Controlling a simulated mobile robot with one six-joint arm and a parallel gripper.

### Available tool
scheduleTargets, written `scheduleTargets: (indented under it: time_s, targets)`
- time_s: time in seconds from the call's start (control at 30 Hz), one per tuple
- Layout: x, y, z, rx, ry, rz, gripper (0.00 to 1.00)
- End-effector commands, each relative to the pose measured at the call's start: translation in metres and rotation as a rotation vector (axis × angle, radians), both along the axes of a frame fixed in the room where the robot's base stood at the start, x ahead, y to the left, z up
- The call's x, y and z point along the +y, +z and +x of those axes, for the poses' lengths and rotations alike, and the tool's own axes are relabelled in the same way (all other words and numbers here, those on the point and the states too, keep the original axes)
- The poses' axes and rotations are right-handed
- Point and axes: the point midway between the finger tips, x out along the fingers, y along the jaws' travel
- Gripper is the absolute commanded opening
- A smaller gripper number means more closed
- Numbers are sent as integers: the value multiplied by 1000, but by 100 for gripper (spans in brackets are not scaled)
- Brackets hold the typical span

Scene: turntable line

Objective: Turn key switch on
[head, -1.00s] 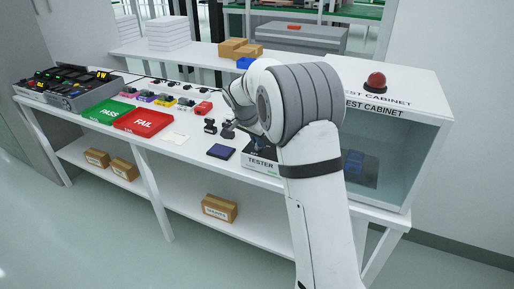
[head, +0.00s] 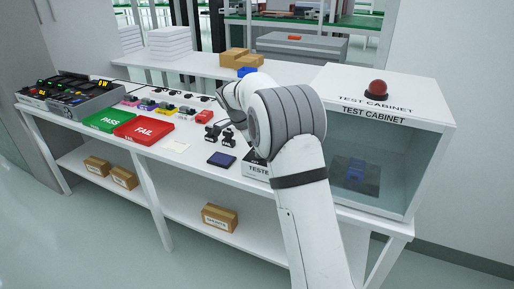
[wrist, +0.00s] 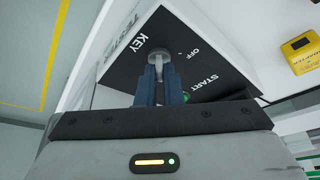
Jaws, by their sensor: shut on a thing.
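The tester box (head: 256,169) stands on the bench, partly hidden behind my arm in the head view. In the wrist view its dark top panel (wrist: 205,62) carries the words KEY, OFF and START. The key switch (wrist: 158,58) is a grey round knob beside the KEY label. My gripper (wrist: 158,72) is shut on it with its two blue fingers at the knob. A green start button (wrist: 188,97) shows partly behind the right finger. My gripper's fingers are hidden by the arm in the head view. The switch's exact turn angle is hard to tell.
The white test cabinet (head: 434,122) with a red lamp (head: 377,88) stands right of my arm. A green PASS tray (head: 108,119) and red FAIL tray (head: 146,130) lie to the left. A dark blue pad (head: 221,159) and small black parts (head: 213,132) lie near the tester.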

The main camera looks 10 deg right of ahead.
Motion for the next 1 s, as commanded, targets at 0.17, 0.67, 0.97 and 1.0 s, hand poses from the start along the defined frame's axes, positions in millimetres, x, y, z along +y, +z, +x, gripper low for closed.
scheduleTargets:
  time_s: [0.17, 0.67, 0.97, 1.0]
  targets:
    - [2, 0, 1, -3, -1, 3, 0]
    - [1, 0, 0, -2, 0, 2, 29]
    - [5, 10, 0, -3, 0, 1, 29]
    - [7, 15, 0, -4, 1, 2, 29]
